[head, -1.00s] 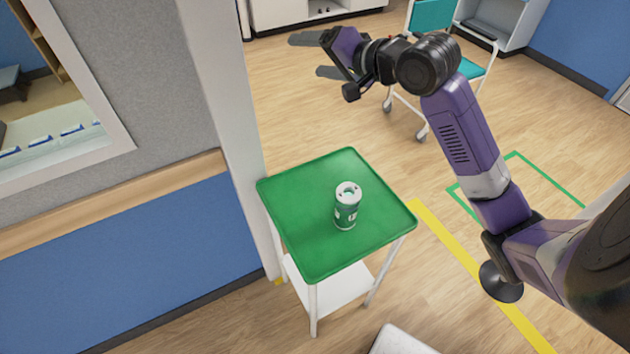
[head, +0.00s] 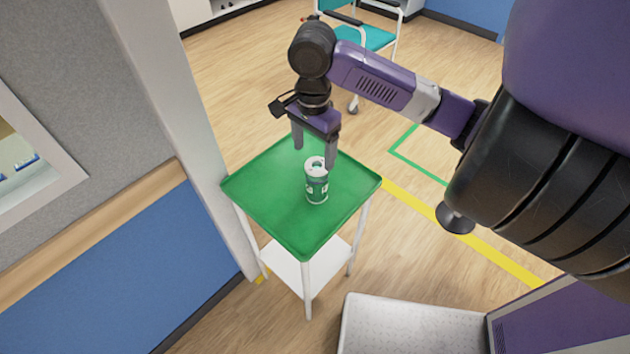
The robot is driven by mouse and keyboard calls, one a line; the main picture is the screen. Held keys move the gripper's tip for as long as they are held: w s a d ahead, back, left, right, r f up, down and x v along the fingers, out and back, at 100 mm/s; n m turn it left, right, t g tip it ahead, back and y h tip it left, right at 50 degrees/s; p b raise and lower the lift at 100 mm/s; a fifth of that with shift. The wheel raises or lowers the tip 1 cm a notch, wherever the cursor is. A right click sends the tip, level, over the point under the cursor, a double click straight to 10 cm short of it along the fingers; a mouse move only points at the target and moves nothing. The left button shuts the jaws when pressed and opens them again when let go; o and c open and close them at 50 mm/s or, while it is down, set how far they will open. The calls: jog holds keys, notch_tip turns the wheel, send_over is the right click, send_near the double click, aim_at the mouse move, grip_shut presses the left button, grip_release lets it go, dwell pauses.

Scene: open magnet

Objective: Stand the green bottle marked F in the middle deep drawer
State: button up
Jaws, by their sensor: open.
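A green bottle with a white top and a pale marking (head: 317,186) stands upright on the green top of a small white-legged table (head: 262,190). The letter on it is too small to read. My gripper (head: 314,157) points down with its fingers apart, just above and behind the bottle. The right finger comes close to the bottle's top; I cannot tell whether they touch. Nothing is between the fingers that I can see. No drawer is in view.
A wall with a blue lower panel (head: 110,260) and a white post (head: 180,110) border the table on the left. A teal chair (head: 365,37) stands behind.

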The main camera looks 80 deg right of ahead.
aim_at(317, 165)
jog(key=shift+s+f, duration=0.2)
jog(key=shift+f, duration=1.3)
jog(key=shift+s+f, duration=0.2)
jog(key=shift+f, duration=1.3)
grip_shut()
